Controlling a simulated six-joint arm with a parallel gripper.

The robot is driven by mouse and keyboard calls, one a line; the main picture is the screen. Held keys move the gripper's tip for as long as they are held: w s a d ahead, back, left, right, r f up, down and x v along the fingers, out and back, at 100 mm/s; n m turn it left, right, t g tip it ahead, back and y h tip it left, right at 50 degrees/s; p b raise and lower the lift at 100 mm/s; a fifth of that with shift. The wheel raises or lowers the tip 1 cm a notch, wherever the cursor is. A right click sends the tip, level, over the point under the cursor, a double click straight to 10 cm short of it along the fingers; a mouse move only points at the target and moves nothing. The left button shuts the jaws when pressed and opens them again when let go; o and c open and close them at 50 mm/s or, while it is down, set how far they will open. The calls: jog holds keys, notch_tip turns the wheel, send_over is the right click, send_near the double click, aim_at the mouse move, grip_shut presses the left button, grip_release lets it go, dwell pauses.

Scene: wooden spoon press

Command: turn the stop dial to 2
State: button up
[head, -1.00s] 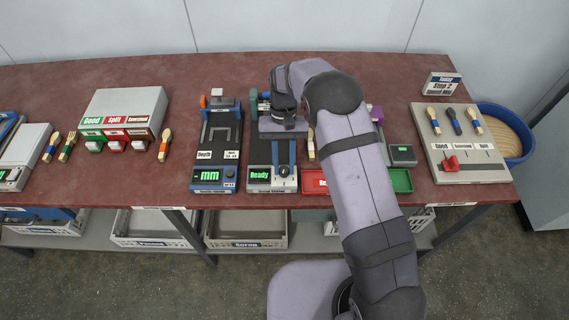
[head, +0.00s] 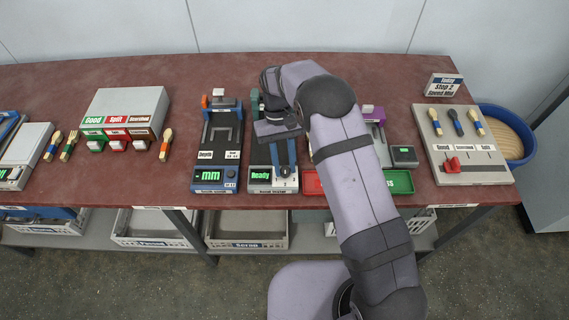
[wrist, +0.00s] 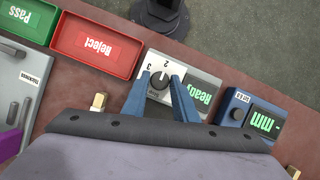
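The stop dial is a dark round knob (wrist: 160,81) on a white panel at the front of the stamper (head: 259,181), whose screen reads "Ready". The wrist view shows the figures 3 and 2 above the knob; a blue finger covers the panel to the right. I cannot read surely where the knob points. My gripper (wrist: 161,80) has its two blue fingers on either side of the knob. They look slightly apart from it, so I see it as open. In the head view my gripper (head: 284,163) reaches down over the stamper's front, with its body tilted.
A sign (head: 442,85) at the back right reads "Stop 2". The red Reject tray (wrist: 96,45) and green Pass tray (wrist: 27,18) lie beside the stamper. The blue depth gauge (head: 213,175) stands close on the other side.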

jog(key=shift+o, duration=1.3)
jog(key=shift+r, duration=0.1)
jog(key=b+v, duration=0.2)
jog(key=v, duration=0.5)
jog(key=shift+w+r, duration=0.1)
